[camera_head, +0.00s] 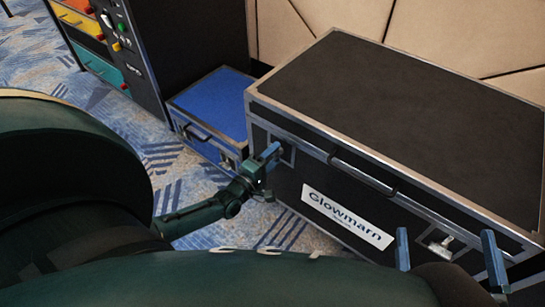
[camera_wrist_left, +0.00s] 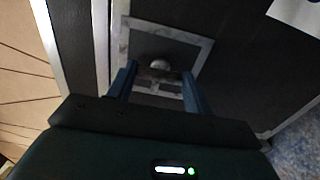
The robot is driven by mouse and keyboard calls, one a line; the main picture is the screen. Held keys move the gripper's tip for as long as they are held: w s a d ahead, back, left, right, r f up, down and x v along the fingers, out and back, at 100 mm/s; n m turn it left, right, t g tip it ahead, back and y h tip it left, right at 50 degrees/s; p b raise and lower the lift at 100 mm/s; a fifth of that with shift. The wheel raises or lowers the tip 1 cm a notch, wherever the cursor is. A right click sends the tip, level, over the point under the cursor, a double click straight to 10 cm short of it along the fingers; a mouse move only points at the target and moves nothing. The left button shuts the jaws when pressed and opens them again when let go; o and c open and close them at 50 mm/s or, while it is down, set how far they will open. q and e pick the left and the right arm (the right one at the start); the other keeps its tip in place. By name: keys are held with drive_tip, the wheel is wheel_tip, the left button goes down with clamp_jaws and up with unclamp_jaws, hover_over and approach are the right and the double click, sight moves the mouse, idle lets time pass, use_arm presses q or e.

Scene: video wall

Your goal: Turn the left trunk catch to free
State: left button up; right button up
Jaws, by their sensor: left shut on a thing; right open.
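A large black trunk (camera_head: 410,115) with metal edges and a white "Glowmarn" label stands on the carpet. My left gripper (camera_head: 268,155) is at the left catch, on the left part of the trunk's front face. In the left wrist view, my left gripper's fingers (camera_wrist_left: 160,85) are on both sides of the left catch (camera_wrist_left: 160,67), a small metal piece in a metal frame, and are shut on it. The fingers partly hide it. The right catch (camera_head: 440,244) shows at the trunk's right front. My right gripper (camera_head: 447,248) is open, its fingers apart in front of that catch.
A blue case (camera_head: 215,105) stands on the carpet left of the trunk. A black cabinet (camera_head: 190,40) with colored drawers and buttons is behind it. A carrying handle (camera_head: 362,175) sticks out of the trunk's front. A beige paneled wall (camera_head: 420,25) closes off the back.

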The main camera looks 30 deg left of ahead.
use_arm(q)
drive_tip(key=o, duration=1)
drive_tip(key=s+p, duration=0.1)
drive_tip(key=s, duration=0.3)
drive_tip(key=s+p, duration=0.1)
drive_tip(key=s, duration=0.3)
drive_tip(key=s+a+p, duration=0.1)
drive_tip(key=s, duration=0.4)
